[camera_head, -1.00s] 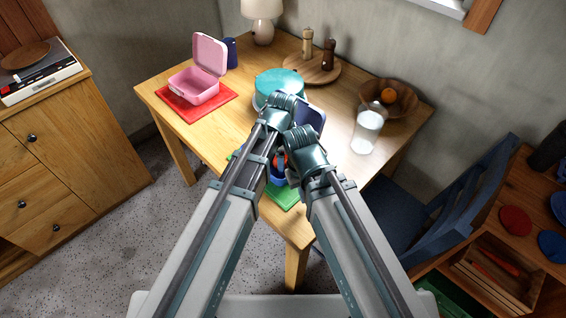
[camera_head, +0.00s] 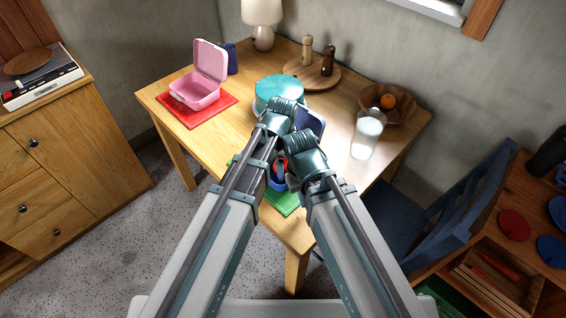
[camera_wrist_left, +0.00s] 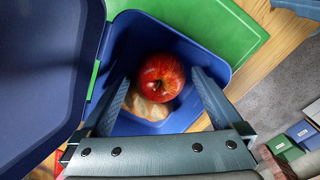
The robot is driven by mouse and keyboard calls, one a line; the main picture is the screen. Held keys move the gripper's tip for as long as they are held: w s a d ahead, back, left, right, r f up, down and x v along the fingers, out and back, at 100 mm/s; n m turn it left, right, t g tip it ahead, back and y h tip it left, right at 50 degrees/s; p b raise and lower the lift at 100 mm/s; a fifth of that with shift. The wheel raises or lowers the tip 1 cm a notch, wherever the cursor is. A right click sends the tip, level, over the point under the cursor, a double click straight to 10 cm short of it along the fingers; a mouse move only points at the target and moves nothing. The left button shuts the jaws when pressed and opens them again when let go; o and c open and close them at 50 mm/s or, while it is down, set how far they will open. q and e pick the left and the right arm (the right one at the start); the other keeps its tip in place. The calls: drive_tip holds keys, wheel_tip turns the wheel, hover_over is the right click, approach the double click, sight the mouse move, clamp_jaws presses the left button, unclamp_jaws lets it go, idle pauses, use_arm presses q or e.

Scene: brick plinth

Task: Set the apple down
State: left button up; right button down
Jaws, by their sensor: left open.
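The red apple (camera_wrist_left: 161,77) is inside the blue lunchbox (camera_wrist_left: 205,55), next to a tan piece that looks like bread (camera_wrist_left: 148,108). My left gripper (camera_wrist_left: 160,84) is open, with its fingers on either side of the apple and visible gaps beside it. In the head view a bit of the apple (camera_head: 281,161) shows between my arms, and the box (camera_head: 278,185) is mostly hidden. My right gripper (camera_head: 292,177) is close by, behind its own arm, and its jaws cannot be made out.
The box's raised lid (camera_wrist_left: 45,70) stands beside my left gripper. A green mat (camera_head: 284,203) lies under the box. A teal cake-like round (camera_head: 279,87), a glass jar (camera_head: 367,135), a pink lunchbox (camera_head: 195,92) and a wooden bowl (camera_head: 405,108) with an orange stand around on the table.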

use_arm(q)
wheel_tip(320, 180, up, 12)
drive_tip(key=p, duration=1.1)
drive_tip(key=shift+s+f, duration=0.25)
drive_tip(key=shift+s, duration=0.05)
drive_tip(key=s+a+m, duration=0.3)
drive_tip(key=a+m, duration=0.5)
drive_tip(key=s+a+m, duration=0.4)
drive_tip(key=a+m, duration=0.4)
drive_tip(key=a, duration=0.1)
drive_tip(key=s+d+m+y, duration=0.1)
drive_tip(key=s+d+m, duration=0.3)
drive_tip(key=d, duration=0.7)
drive_tip(key=shift+s+g, duration=0.4)
drive_tip(key=shift+s, duration=0.3)
